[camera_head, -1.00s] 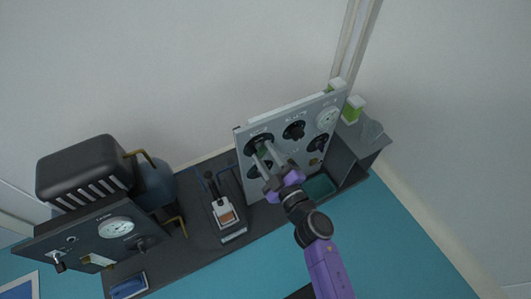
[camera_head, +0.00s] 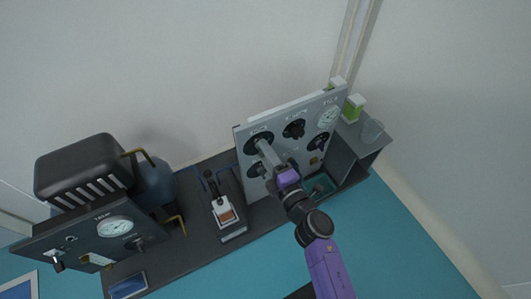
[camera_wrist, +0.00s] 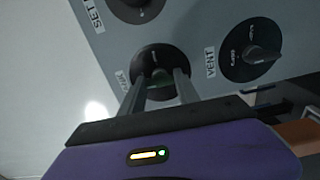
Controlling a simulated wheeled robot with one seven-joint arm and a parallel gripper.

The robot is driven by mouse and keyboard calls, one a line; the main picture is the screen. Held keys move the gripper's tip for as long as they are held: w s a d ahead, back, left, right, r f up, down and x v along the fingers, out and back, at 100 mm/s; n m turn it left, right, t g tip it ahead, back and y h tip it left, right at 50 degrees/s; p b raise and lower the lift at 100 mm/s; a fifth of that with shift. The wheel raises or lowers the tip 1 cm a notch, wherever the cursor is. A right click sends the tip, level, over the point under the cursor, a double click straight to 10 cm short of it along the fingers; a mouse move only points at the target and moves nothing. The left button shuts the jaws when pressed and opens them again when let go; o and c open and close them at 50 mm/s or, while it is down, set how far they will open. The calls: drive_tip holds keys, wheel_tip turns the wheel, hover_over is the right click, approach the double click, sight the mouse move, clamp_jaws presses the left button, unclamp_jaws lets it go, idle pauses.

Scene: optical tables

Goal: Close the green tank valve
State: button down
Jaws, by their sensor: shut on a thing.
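The grey valve panel (camera_head: 280,152) stands upright at the back of the bench, with several round black dials on its face. In the wrist view, my gripper's two fingers (camera_wrist: 160,88) are shut on the knob at the middle of this dial (camera_wrist: 150,57). A little green shows on the knob between the fingers.
The VENT dial (camera_wrist: 252,50) is close beside my fingers, and a SET dial (camera_wrist: 135,6) is above. A pressure gauge (camera_head: 328,117) is at the panel's upper right.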

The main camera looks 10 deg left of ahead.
drive_tip(key=shift+n, duration=0.3)
drive_tip(key=c, duration=0.9)
unclamp_jaws()
drive_tip(key=shift+p+v, duration=1.2)
drive_tip(key=shift+v, duration=2.7)
